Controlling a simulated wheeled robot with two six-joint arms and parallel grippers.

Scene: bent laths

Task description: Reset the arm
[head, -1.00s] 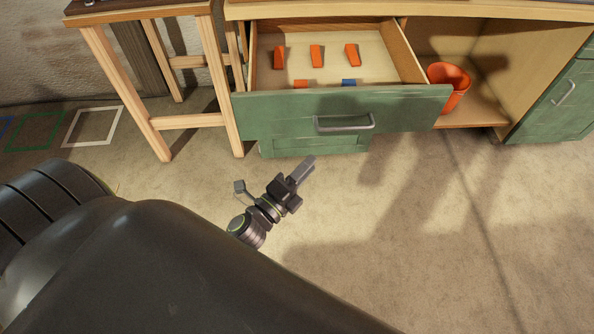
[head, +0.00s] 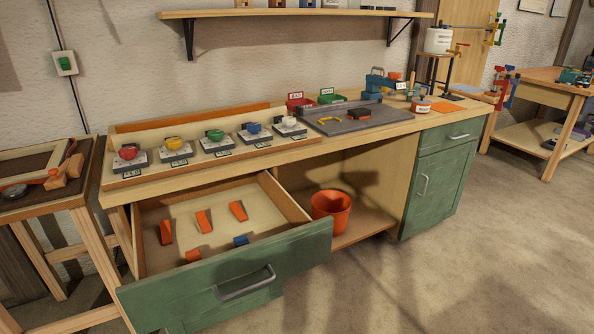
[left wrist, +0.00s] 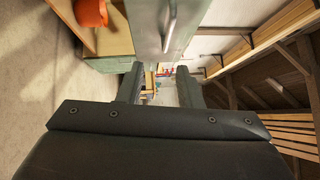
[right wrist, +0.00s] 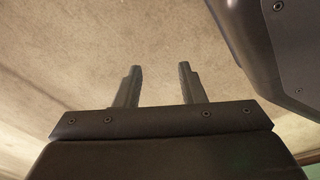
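My left gripper (left wrist: 158,72) shows in the left wrist view with its two fingers apart and nothing between them. Past the fingertips are a green front with a metal handle and part of the orange bucket (left wrist: 91,12). My right gripper (right wrist: 160,68) shows in the right wrist view, fingers apart and empty, over bare floor. Neither gripper shows in the head view. There the green-fronted drawer (head: 222,280) stands open under the bench. It holds several orange blocks (head: 204,221) and a blue block (head: 241,240).
The workbench (head: 350,140) carries a row of coloured items on stands and a grey tray (head: 350,117). The orange bucket (head: 331,210) stands in the open bay right of the drawer. A wooden side table (head: 80,190) is at left. The floor (head: 440,280) at right is clear.

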